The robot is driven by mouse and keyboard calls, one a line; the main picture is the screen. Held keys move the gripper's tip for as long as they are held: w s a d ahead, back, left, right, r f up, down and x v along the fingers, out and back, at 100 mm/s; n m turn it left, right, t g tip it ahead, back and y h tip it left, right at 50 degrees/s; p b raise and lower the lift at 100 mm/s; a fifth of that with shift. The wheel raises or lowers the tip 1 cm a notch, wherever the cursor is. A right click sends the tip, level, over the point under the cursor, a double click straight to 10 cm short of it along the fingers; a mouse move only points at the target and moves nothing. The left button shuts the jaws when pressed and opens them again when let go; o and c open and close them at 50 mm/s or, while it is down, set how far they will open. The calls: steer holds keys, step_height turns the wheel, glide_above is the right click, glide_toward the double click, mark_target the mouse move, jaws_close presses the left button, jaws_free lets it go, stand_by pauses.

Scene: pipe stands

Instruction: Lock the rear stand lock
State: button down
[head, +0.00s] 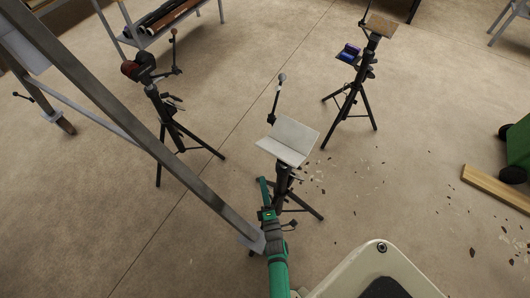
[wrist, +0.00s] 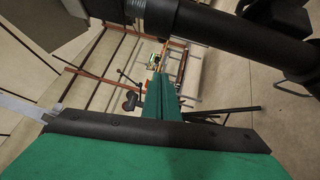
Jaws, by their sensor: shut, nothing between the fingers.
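Three tripod stands show in the head view: a near stand with a bent pale plate (head: 289,139) on top, a left stand with a red and black head (head: 139,66), and a right stand with a wooden top (head: 380,25). Which is the rear one is not certain. A small dark knob (head: 290,225) sits low on the near stand; I cannot tell whether it is a lock. My gripper (head: 264,190) is shut and empty, just left of the near stand's post. In the wrist view its green fingers (wrist: 161,98) are together, below a thick black tube (wrist: 225,35).
A long grey beam (head: 120,115) slants across the left, close to my gripper. A rack with pipes (head: 165,15) stands at the back left. A wooden plank (head: 497,190) and a green wheeled thing (head: 518,145) are at the right. Debris lies on the floor around the near stand.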

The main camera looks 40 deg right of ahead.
steer(key=shift+w+d, duration=0.2)
steer(key=shift+d, duration=0.2)
steer(key=s+d+x, duration=0.1)
steer(key=d+x, duration=0.1)
steer(key=x, duration=1)
steer(key=shift+d+r, duration=0.35)
steer(key=shift+d, duration=0.15)
